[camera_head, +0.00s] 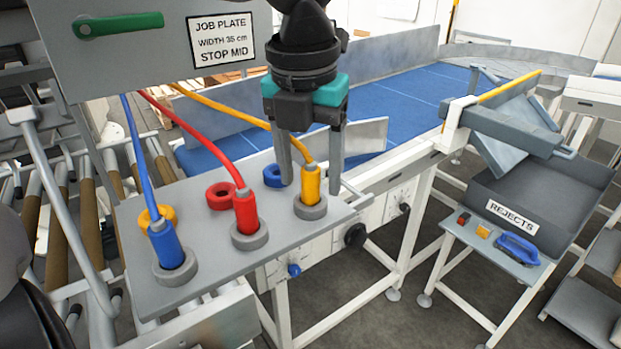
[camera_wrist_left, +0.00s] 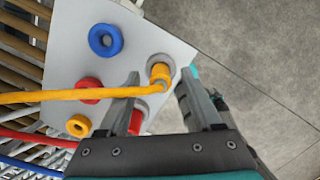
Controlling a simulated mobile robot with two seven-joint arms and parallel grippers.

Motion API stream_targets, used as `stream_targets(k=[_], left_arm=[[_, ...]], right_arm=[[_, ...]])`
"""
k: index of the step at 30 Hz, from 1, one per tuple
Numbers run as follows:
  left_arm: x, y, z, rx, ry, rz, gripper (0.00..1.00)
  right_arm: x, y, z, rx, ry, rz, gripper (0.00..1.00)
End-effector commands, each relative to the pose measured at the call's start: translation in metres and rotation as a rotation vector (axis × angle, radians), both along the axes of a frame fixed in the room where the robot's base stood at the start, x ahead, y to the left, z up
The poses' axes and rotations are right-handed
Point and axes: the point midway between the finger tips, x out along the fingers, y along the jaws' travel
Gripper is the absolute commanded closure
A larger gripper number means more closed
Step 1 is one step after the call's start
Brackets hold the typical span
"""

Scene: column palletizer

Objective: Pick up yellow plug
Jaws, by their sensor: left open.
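The yellow plug (camera_head: 311,185) stands upright in a grey socket ring (camera_head: 310,207) at the right end of the grey shelf, its yellow cable rising to the left. My left gripper (camera_head: 311,190) is open above the shelf with its fingers pointing down, one to each side of the yellow plug in the picture; I cannot tell if they touch it. In the left wrist view the yellow plug (camera_wrist_left: 161,74) shows just beyond and between the open fingertips (camera_wrist_left: 157,84). My right gripper is not in view.
A red plug (camera_head: 246,212) and a blue plug (camera_head: 166,245) stand in grey rings to the left. Empty blue (camera_head: 273,176), red (camera_head: 220,196) and yellow (camera_head: 157,217) rings lie behind. A sign panel (camera_head: 150,50) stands above. A rejects bin (camera_head: 530,190) is at right.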

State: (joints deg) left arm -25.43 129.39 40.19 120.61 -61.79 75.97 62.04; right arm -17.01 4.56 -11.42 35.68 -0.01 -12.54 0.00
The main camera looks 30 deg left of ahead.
Motion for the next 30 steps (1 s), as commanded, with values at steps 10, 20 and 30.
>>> stream_targets(k=[10, 20, 30], left_arm=[[0.0021, 0.0005, -0.0152, -0.001, -0.002, 0.002, 0.34], [0.0021, 0.0005, -0.0147, -0.001, -0.002, 0.001, 0.65], [0.0021, 0.0006, -0.0145, -0.001, -0.002, 0.001, 1.0]], right_arm=[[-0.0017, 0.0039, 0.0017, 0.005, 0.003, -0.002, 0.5], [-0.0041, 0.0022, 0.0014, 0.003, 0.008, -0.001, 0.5], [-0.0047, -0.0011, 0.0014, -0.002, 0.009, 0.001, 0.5]])
